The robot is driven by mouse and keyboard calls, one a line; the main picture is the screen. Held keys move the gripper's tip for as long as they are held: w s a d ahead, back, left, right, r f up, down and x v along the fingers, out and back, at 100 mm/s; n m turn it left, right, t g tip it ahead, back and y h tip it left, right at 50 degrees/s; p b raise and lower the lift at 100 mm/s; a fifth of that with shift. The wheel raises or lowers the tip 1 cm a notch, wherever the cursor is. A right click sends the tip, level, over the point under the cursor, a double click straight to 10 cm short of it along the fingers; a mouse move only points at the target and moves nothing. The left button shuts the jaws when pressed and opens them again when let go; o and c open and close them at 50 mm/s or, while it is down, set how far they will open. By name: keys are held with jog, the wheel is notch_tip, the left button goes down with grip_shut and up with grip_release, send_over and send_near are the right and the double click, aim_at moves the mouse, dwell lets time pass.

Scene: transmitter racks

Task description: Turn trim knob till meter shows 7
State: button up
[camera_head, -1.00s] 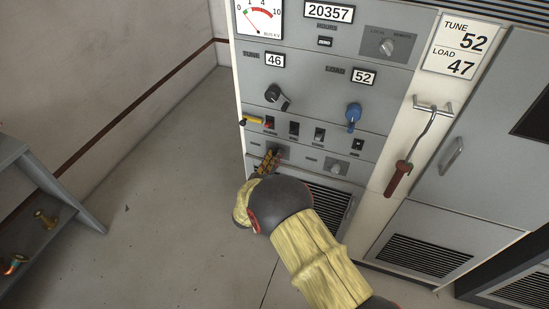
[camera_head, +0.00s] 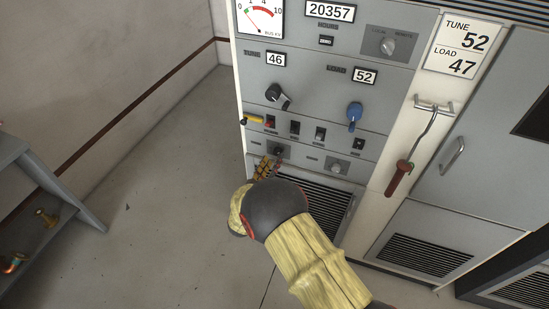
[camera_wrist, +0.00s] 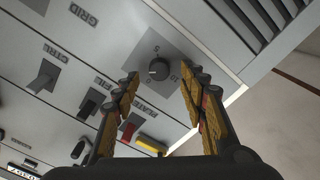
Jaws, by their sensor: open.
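A small dark round knob (camera_wrist: 158,70) on a grey plate with scale marks sits between my open fingertips in the wrist view, apart from both. It also shows in the head view (camera_head: 279,151), low on the left of the grey panel; its label is too small to read. My gripper (camera_wrist: 158,82) is open and empty, facing the knob; in the head view my gripper (camera_head: 267,166) is just below it, partly hidden by my wrist. The BUS KV meter (camera_head: 260,17) is at the top left, cut by the frame edge, with its needle toward the left, low side.
Above the knob are a row of switches (camera_head: 295,128), a yellow-handled lever (camera_head: 252,121), a black crank knob (camera_head: 276,94) and a blue knob (camera_head: 354,115). Another small knob (camera_head: 337,168) is to the right. A red-handled hook (camera_head: 398,177) hangs further right.

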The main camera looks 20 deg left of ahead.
jog(key=s, duration=0.8)
jog(key=shift+s+d, duration=0.15)
jog(key=shift+s, duration=0.2)
